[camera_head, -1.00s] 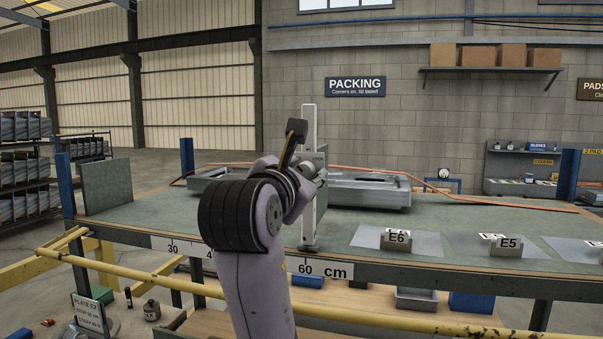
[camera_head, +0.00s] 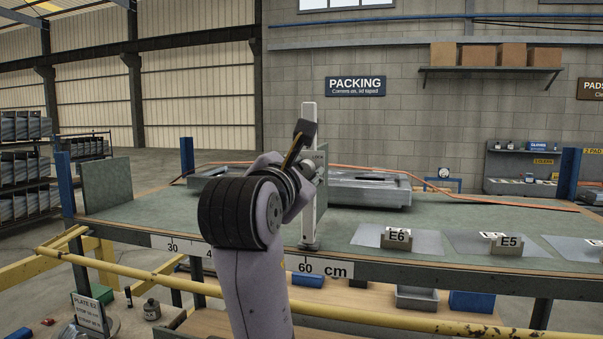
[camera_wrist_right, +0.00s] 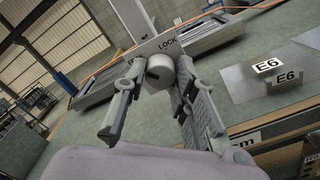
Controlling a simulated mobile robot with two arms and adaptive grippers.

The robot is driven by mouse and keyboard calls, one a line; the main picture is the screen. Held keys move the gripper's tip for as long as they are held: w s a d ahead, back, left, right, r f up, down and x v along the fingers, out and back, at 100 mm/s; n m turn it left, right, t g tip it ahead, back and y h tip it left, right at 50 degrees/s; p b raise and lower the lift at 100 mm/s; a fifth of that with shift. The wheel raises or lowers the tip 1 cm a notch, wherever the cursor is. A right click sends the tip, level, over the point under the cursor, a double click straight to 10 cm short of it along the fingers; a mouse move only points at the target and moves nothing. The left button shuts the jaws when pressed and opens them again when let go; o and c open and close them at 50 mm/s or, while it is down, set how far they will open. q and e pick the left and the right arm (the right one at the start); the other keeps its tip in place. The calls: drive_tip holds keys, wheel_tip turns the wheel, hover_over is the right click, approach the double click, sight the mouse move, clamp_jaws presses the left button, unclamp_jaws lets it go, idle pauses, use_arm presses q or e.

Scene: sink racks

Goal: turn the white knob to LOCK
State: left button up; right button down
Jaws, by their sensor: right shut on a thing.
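The white knob (camera_wrist_right: 159,69) is in the middle of the right wrist view, on a pale upright post (camera_wrist_right: 138,20). A dark mark shows on its face; I cannot tell exactly where it points. The word LOCK (camera_wrist_right: 168,43) stands on a pale plate just beyond the knob. My right gripper (camera_wrist_right: 160,78) is shut on the knob, one finger on each side. My left gripper is in neither view.
Grey metal trays (camera_head: 370,190) lie on the bench (camera_head: 150,215) behind the post. Plates with the E6 block (camera_head: 397,239) and E5 block (camera_head: 506,243) lie to the right. A yellow rail (camera_head: 400,322) runs along the front. The bench left of my arm is mostly clear.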

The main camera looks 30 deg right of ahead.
drive_tip(key=m+b, duration=0.1)
drive_tip(key=m, duration=0.3)
drive_tip(key=shift+f, duration=0.1)
drive_tip(key=m+b, duration=0.1)
drive_tip(key=m, duration=0.3)
drive_tip(key=m+b, duration=0.1)
drive_tip(key=m, duration=0.4)
drive_tip(key=shift+b, duration=0.3)
drive_tip(key=shift+m+b, duration=0.4)
drive_tip(key=shift+m, duration=1.2)
drive_tip(key=c, duration=1.3)
unclamp_jaws()
